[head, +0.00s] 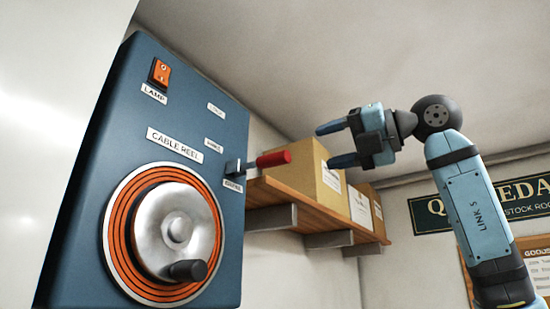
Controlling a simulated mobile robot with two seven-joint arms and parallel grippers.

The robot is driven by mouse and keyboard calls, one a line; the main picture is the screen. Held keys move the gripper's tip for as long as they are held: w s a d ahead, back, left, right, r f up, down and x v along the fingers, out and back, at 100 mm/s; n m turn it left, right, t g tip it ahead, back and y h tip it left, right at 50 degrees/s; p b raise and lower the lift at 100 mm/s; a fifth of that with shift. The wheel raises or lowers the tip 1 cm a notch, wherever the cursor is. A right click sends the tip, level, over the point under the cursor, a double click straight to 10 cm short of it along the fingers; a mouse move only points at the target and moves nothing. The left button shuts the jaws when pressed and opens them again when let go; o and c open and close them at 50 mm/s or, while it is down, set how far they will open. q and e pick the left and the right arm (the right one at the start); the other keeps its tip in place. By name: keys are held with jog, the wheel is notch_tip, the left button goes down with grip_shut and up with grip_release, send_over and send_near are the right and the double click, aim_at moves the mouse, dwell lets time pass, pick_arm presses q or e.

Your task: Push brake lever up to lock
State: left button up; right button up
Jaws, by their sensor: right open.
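The brake lever (273,158) has a red grip and sticks out to the right from the blue cable reel panel (120,100), at its right edge. It comes out near the lowest of several small labels, whose print is too small to read surely; the upper one may say LOCK. My right gripper (331,145) is to the right of the red grip, its two fingers pointing left, one above the other. It is open and empty, with a visible gap to the lever in the picture. My left gripper is not in view.
The panel carries an orange lamp switch (160,72) and a round reel with a crank knob (188,270). Cardboard boxes (300,165) stand on a wooden shelf (318,215) behind the lever and gripper. A dark sign and a notice board (538,262) hang at the right.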

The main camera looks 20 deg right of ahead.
aim_at(288, 156)
jog(key=p+x, duration=0.2)
jog(key=x, duration=0.9)
jog(key=shift+w+a+p, duration=0.15)
jog(key=shift+a+p, duration=0.2)
jog(key=shift+p, duration=0.05)
jog(key=shift+c, duration=0.5)
grip_shut()
